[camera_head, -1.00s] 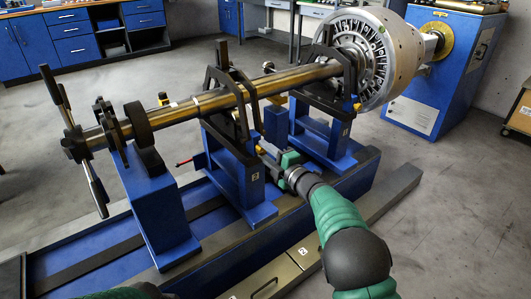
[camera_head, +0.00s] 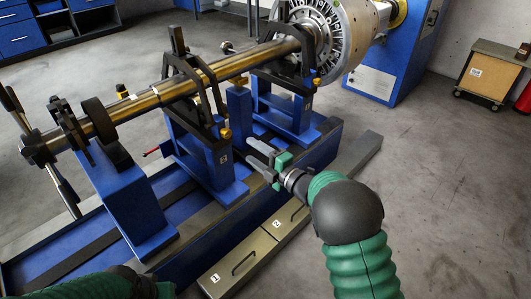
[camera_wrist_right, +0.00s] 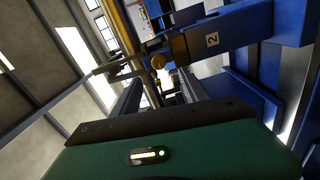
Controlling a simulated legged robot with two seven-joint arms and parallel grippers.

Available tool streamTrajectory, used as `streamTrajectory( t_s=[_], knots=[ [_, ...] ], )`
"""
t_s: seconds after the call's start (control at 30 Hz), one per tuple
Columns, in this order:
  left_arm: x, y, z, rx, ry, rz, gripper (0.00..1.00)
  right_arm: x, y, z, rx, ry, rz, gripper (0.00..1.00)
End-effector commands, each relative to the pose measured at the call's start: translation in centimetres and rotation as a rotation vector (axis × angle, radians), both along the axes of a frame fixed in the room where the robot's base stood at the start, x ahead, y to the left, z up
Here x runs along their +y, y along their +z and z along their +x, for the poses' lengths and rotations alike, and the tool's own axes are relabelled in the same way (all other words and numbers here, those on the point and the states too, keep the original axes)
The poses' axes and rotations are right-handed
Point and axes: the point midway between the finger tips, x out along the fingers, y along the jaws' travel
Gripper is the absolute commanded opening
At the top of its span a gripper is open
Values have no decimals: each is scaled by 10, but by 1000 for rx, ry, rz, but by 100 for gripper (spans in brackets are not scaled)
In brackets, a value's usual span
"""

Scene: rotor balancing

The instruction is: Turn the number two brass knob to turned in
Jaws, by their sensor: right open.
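The number two brass knob (camera_head: 225,133) sits on the side of the blue stand (camera_head: 222,176) labelled 2, beneath the long shaft. In the right wrist view the knob (camera_wrist_right: 178,48) shows beside the "2" label, beyond my fingers. My right gripper (camera_head: 250,150) is open and empty, to the right of the knob and slightly lower, with a gap between them. Its two fingers (camera_wrist_right: 162,82) point toward the knob in the wrist view. Only part of my left arm shows at the bottom left of the head view; its gripper is out of view.
The steel shaft (camera_head: 228,70) runs above to a slotted rotor (camera_head: 345,40). Another blue stand (camera_head: 290,108) with a brass knob (camera_head: 316,81) stands to the right. Open floor is to the right.

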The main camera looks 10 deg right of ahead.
Motion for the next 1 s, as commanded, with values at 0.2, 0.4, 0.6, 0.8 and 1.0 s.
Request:
streamTrajectory(
  t_s=[0.2, 0.4, 0.6, 0.8, 1.0],
  knots=[
    [0, 20, 0, 0, 0, 0, 32, -27, 1, -37, 4, 0, 0, 52],
    [0, 21, 0, 0, 0, 0, 32, -33, -1, -46, 0, 2, -1, 52],
    [0, 20, 0, 1, 0, 0, 32, -32, -2, -46, 0, 2, -1, 52],
    [0, 21, 0, 0, 0, 0, 32, -34, -1, -44, 12, -10, 5, 52],
    [0, 32, 0, 0, 0, 0, 32, -88, -5, -47, 349, -341, 186, 52]
  ],
)
